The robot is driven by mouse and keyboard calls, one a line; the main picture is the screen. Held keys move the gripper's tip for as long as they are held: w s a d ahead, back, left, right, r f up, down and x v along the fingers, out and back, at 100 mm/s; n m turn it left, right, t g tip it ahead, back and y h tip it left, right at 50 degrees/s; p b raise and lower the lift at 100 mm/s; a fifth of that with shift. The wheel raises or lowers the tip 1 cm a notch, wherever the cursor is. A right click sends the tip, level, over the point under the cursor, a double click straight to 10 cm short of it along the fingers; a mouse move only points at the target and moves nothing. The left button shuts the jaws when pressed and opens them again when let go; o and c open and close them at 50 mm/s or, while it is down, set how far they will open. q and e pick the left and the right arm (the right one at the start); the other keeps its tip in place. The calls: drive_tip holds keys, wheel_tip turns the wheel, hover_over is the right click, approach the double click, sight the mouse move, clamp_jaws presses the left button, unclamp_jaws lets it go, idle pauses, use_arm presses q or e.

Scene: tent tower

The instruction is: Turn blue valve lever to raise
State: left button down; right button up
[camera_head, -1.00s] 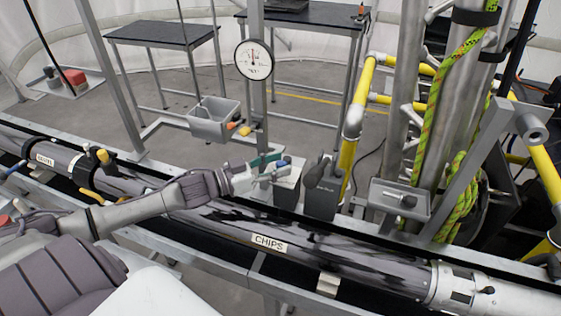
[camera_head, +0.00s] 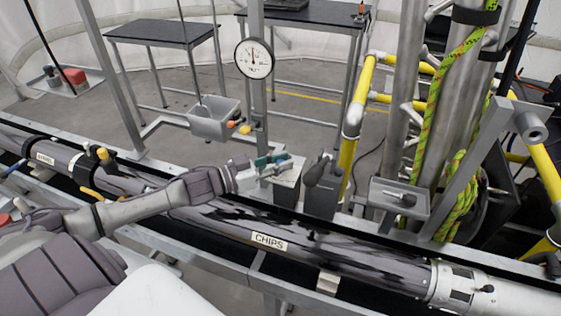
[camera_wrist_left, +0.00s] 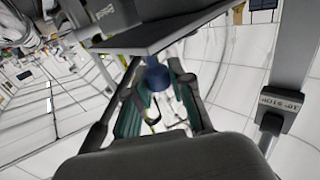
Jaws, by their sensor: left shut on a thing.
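My left gripper (camera_head: 272,163) reaches in from the left over the long grey pipe, to the top of a grey control box (camera_head: 287,186). Its green-padded fingers are shut on the blue valve lever. In the left wrist view the blue valve lever (camera_wrist_left: 158,77) shows as a round blue piece between the far ends of the fingers (camera_wrist_left: 160,108), under a dark flat plate. In the head view the lever is mostly hidden by the gripper, so its exact angle cannot be told. My right gripper is not in view.
A second box with a black handle (camera_head: 321,171) stands close on the right. A round gauge (camera_head: 254,58) is on the post behind, with a grey tray (camera_head: 213,122) beside it. The CHIPS pipe (camera_head: 330,255) runs in front. Yellow railing (camera_head: 352,130) stands at right.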

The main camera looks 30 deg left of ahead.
use_arm(q)
drive_tip(key=shift+a+f+b, duration=0.1)
drive_tip(key=shift+a+b, duration=0.1)
drive_tip(key=shift+b, duration=0.25)
drive_tip(key=m+g+h+b, duration=0.2)
drive_tip(key=a+m+g+h+b, duration=0.1)
drive_tip(key=g+h+b, duration=0.1)
drive_tip(key=b, duration=0.1)
drive_tip(key=a+m+g+h+b, duration=0.1)
drive_tip(key=m+g+b, duration=0.1)
drive_tip(key=b, duration=0.1)
drive_tip(key=shift+w+a+m+h, duration=0.1)
drive_tip(key=shift+a+m+h, duration=0.05)
drive_tip(key=shift+m+h, duration=0.2)
drive_tip(key=m+g+h+b, duration=0.1)
drive_tip(key=a+m+g+h+b, duration=0.1)
drive_tip(key=g, duration=0.1)
drive_tip(key=shift+w+g, duration=0.15)
drive_tip(key=shift+g, duration=0.15)
drive_tip(key=shift+w+a+m+g+b, duration=0.15)
drive_tip(key=shift+m+g+b, duration=0.25)
drive_tip(key=shift+m+g, duration=0.35)
drive_tip(key=shift+r, duration=0.2)
drive_tip(key=c, duration=1)
unclamp_jaws()
drive_tip(key=shift+f, duration=0.1)
